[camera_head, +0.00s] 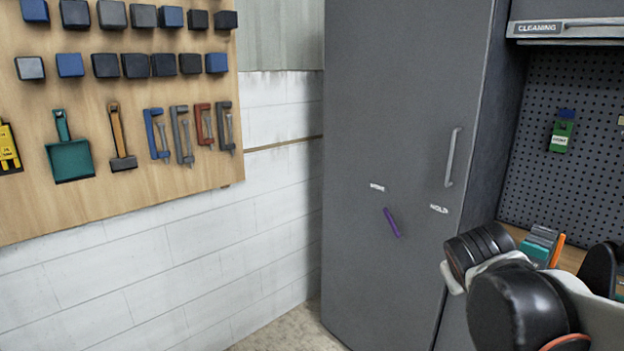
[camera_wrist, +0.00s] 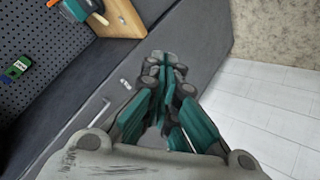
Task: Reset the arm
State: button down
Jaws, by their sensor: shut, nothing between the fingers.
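My gripper (camera_wrist: 166,75) shows in the wrist view with its teal-padded fingers together and nothing between them. It is in front of the grey cabinet door (camera_wrist: 203,45), apart from any object as far as I can tell. In the head view, parts of my black and white arm fill the lower right corner, and I cannot make out the fingertips there. The tall grey cabinet (camera_head: 400,120) stands closed, with a vertical handle (camera_head: 452,157) at its right side.
A wooden tool board (camera_head: 200,75) with clamps and boxes hangs on the white wall (camera_head: 200,270) at left. An open bay at right has a pegboard (camera_head: 590,110), a green item (camera_head: 561,135) and a wooden shelf (camera_head: 573,258). Bare floor (camera_head: 300,330) shows at the bottom.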

jog(key=s+a+f+m+y, duration=0.1)
jog(key=s+a, duration=0.3)
jog(key=s, duration=0.4)
jog(key=s+a+f+g+y, duration=0.1)
jog(key=s+a+f+y, duration=0.2)
jog(key=s, duration=0.4)
jog(key=a+f, duration=0.1)
jog(key=a, duration=0.1)
jog(key=shift+s+a+f+m+y, duration=0.3)
jog(key=shift+s+m, duration=0.1)
